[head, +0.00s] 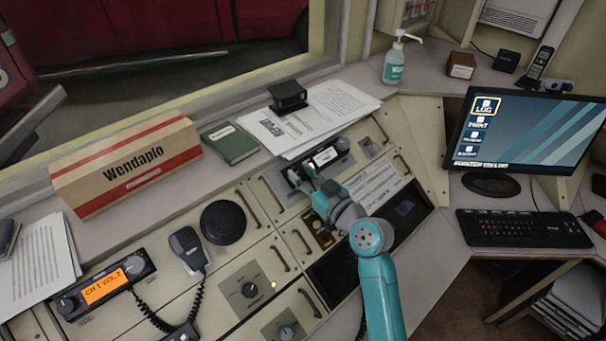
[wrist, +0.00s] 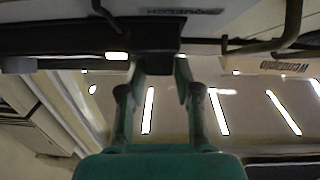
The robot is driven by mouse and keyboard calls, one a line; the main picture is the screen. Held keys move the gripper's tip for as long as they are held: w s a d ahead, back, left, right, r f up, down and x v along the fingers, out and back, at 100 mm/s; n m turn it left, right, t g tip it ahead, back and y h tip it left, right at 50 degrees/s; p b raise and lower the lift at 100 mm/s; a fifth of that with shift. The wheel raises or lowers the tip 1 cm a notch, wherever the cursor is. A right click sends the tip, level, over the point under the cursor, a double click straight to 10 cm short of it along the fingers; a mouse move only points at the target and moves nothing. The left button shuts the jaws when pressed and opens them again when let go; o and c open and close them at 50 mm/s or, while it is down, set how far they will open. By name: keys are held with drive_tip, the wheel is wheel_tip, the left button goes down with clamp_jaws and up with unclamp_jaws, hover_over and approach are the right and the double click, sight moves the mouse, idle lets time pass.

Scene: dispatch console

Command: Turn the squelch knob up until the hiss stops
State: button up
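My gripper (head: 312,178) is at the dark radio unit (head: 293,173) set into the console's upper right part. In the wrist view my two fingers (wrist: 160,70) stand apart, with a dark block (wrist: 155,48) at their tips. I cannot tell whether they touch it. A pale panel with an upside-down label (wrist: 185,11), apparently reading SQUELCH, is at the top of that view. The squelch knob cannot be clearly made out; my gripper may hide it in the head view. A grey round knob (head: 343,144) shows just right of my gripper.
Other panels carry a dark knob (head: 250,289) beside a yellow light (head: 273,285) and another knob (head: 286,332). A handset radio (head: 104,288) reads CH 1 VOL 2. Metal handles (head: 279,259) stick out. Papers (head: 310,118) and a Wendaplo box (head: 128,168) lie on the ledge.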

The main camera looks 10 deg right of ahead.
clamp_jaws()
drive_tip(key=shift+m+h, duration=0.3)
drive_tip(key=shift+m, duration=0.1)
drive_tip(key=shift+a+m+t+h, duration=0.15)
drive_tip(key=shift+m+t+h, duration=0.35)
drive_tip(key=shift+m+h, duration=1)
drive_tip(key=shift+m, duration=0.1)
drive_tip(key=shift+o, duration=1.9)
unclamp_jaws()
drive_tip(key=shift+s, duration=0.1)
